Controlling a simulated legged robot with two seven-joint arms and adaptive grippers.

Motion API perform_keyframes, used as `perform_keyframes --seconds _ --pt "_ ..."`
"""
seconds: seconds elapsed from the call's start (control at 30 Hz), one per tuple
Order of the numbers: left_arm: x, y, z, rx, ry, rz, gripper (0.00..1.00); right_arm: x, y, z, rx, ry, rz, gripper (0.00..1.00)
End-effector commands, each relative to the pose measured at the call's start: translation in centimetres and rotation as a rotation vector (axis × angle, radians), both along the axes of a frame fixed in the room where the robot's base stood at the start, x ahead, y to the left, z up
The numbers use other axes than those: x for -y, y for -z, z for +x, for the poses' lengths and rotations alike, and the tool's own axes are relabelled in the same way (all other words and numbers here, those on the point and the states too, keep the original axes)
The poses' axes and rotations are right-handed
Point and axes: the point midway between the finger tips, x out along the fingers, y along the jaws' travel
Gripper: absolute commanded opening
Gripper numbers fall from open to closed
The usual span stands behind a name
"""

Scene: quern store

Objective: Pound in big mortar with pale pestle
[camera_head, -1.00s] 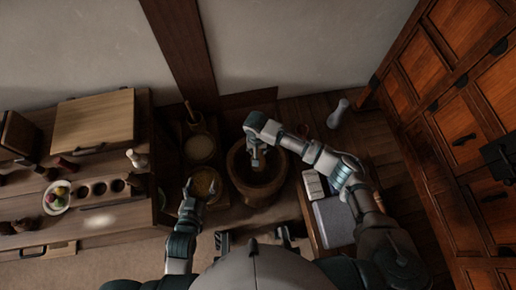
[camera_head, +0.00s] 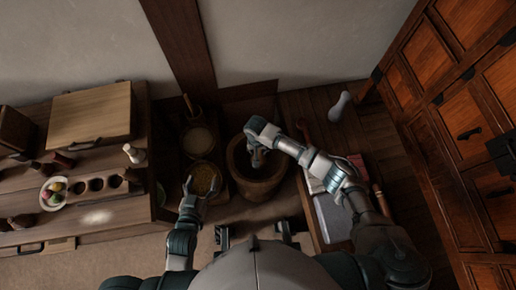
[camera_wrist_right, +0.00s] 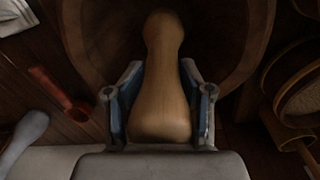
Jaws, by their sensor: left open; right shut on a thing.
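The big wooden mortar (camera_head: 262,193) stands on the floor in the middle of the head view, its dark mouth facing up. My right gripper (camera_head: 257,160) is over that mouth. In the right wrist view it is shut on the pale pestle (camera_wrist_right: 160,90), a smooth tan wooden piece with a narrower waist, gripped between both fingers. The pestle's far end points into the mortar (camera_wrist_right: 263,40); whether it touches the bottom cannot be seen. My left gripper (camera_head: 200,188) is open and empty, left of the mortar, by a bowl of yellowish grain.
The grain bowl (camera_head: 205,170) and a pale-filled tub (camera_head: 197,141) stand left of the mortar. A counter (camera_head: 130,212) is further left, with a fruit plate (camera_head: 45,203). A pale grey bottle-shaped object (camera_head: 340,106) stands on the floor behind right. Wooden cabinets (camera_head: 465,115) line the right.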

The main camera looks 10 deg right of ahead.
Motion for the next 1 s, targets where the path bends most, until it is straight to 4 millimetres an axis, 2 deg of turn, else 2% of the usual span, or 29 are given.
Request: perform_keyframes --seconds 0.17,0.27,0.5,0.63,0.7,1.0 --pt "0.0 -0.3 0.0 0.003 0.000 0.000 0.71 -0.1 -0.3 0.1 0.003 0.000 0.002 0.00" --pt "0.0 -1.7 0.2 0.017 0.000 0.001 0.71 -0.1 -1.5 0.2 0.006 0.000 0.002 0.00" --pt "0.0 -7.8 0.8 0.069 0.000 0.000 0.71 -0.1 -6.4 0.3 0.011 0.000 0.002 0.00" --pt "0.0 -10.5 1.1 0.088 0.000 0.000 0.71 -0.1 -8.3 0.3 0.009 0.001 0.001 0.00" --pt "0.0 -10.9 1.1 0.090 0.000 0.000 0.71 0.0 -8.5 0.2 0.005 0.000 0.000 0.00" --pt "0.0 -10.2 1.1 0.085 0.000 0.001 0.71 0.0 -7.5 0.0 -0.001 0.000 0.001 0.00"
